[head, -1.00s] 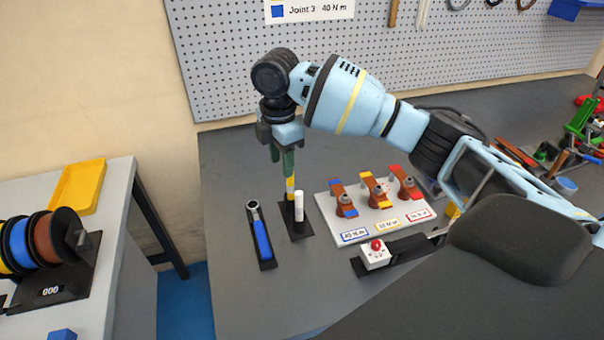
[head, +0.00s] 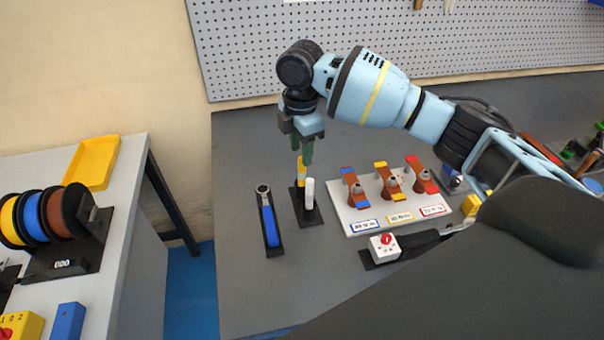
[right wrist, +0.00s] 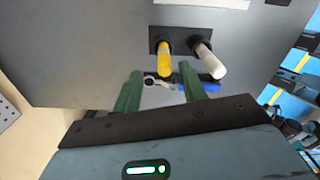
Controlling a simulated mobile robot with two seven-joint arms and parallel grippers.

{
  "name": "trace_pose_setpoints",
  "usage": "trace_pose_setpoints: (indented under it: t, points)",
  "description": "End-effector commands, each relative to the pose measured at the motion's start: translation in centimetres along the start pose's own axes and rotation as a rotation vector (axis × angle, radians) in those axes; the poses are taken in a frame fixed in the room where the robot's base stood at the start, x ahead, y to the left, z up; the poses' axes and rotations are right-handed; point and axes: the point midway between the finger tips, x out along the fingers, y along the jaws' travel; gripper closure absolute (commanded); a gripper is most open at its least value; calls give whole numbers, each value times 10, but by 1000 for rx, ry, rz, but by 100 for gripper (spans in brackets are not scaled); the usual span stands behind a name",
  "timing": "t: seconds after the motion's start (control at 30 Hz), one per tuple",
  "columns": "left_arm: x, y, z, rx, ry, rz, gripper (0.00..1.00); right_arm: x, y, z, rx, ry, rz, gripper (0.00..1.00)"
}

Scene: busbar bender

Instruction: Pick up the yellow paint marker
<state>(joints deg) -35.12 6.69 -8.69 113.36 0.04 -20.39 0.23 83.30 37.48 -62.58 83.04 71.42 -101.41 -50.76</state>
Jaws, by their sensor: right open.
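The yellow paint marker (head: 301,173) stands upright in a small black holder (head: 309,218), beside a white marker (head: 310,192). My right gripper (head: 302,153) points down just above the yellow marker, which its green fingers partly hide in the head view. In the right wrist view the yellow marker (right wrist: 164,58) lies ahead of the gap between the open fingers (right wrist: 161,84). The white marker (right wrist: 208,58) is to its right there. The jaws are empty, and I cannot tell whether a finger touches the marker. My left gripper is not in view.
A blue-handled wrench (head: 270,225) lies in a black tray left of the holder. A white board (head: 400,212) with several coloured clamps stands to the right, behind a white box with a red button (head: 384,246). A pegboard (head: 260,50) rises behind.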

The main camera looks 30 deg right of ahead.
Motion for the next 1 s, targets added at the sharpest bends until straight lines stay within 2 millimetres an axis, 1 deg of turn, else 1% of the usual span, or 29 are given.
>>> trace_pose_setpoints:
  t: [0.2, 0.3, 0.43, 0.63, 0.67, 0.97, 1.0]
  points:
    - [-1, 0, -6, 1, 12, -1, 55, 29, -7, 0, 0, -2, -2, 58]
    - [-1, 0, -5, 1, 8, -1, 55, 42, -7, 0, 1, -1, -2, 58]
    - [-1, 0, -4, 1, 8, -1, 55, 48, -7, 0, 0, -1, 0, 58]
    - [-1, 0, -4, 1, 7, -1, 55, 48, -6, 0, 0, -1, 1, 58]
    - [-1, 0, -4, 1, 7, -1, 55, 48, -6, 0, 0, -1, 0, 60]
    - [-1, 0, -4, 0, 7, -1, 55, 48, -6, 0, 0, -1, 0, 100]
    - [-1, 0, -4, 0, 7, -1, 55, 48, -6, 0, 0, -1, 0, 100]
